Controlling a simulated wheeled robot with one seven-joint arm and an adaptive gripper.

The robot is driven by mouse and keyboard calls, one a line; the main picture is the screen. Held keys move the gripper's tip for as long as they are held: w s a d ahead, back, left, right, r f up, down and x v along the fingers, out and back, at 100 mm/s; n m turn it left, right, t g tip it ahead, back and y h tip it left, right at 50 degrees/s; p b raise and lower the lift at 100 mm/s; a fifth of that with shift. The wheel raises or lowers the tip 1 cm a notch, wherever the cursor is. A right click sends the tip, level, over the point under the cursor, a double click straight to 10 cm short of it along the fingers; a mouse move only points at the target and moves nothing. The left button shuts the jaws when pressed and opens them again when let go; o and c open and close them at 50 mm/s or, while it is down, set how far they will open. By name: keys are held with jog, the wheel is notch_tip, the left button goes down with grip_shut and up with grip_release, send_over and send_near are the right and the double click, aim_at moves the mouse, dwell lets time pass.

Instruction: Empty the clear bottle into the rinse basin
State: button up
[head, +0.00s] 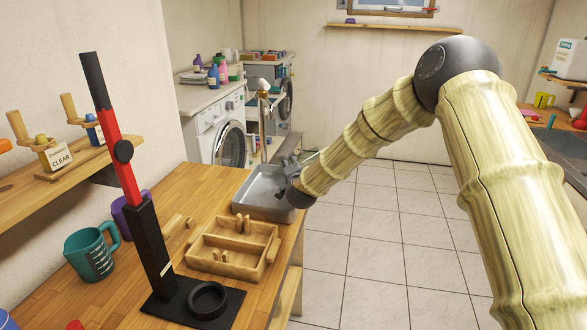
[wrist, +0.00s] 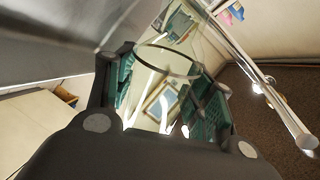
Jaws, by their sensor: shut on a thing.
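The rinse basin (head: 262,205) is a shallow grey metal tray on the far end of the wooden counter. My gripper (head: 287,178) is at the basin's right side, low over its rim in the head view. In the wrist view my gripper (wrist: 165,95) is shut on the clear bottle (wrist: 162,88), a see-through body between the two green-padded fingers. In the head view the bottle cannot be made out clearly near the dark fingers. Whether liquid is in it or flowing out, I cannot tell. A grey metal surface, seemingly the basin (wrist: 50,50), fills the upper left of the wrist view.
A wooden divided tray (head: 232,262) and a black-and-red upright stand (head: 150,235) are nearer on the counter. A teal measuring jug (head: 90,254) and a purple one (head: 128,215) stand at left. The tiled floor at right is free.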

jog(key=shift+a+r+n, duration=0.2)
jog(key=shift+n, duration=0.3)
dwell(0.3)
jog(key=shift+d+f, duration=0.1)
dwell(0.3)
jog(key=shift+d+f+m+b, duration=0.25)
jog(key=shift+f+m+b, duration=0.05)
jog(key=shift+m+b, duration=0.6)
jog(key=shift+d+f+m+y+b, duration=0.15)
jog(key=shift+f+m+y+b, duration=0.25)
jog(key=shift+m+b, duration=0.7)
jog(key=shift+b, duration=0.5)
jog(key=shift+b, duration=0.3)
